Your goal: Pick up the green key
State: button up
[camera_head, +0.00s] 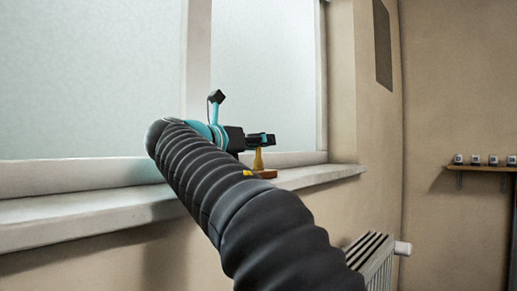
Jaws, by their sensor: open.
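My gripper (266,139) is at the end of my dark ribbed arm, above the window sill in the head view. Its black fingers point right and look open. It is seen side-on and small. A yellow, brass-like upright piece (258,160) stands just below the fingers on a reddish-brown base (266,173). I cannot tell whether the fingers touch it. I cannot make out a green key; my arm hides part of the sill. The teal parts near the gripper look like part of my arm.
The white window sill (85,218) runs along the frosted window. Its right end (325,174) is bare. A white radiator (373,258) is below on the right wall side. A wooden shelf (480,168) with several small items hangs at the far right.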

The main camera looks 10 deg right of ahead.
grip_shut()
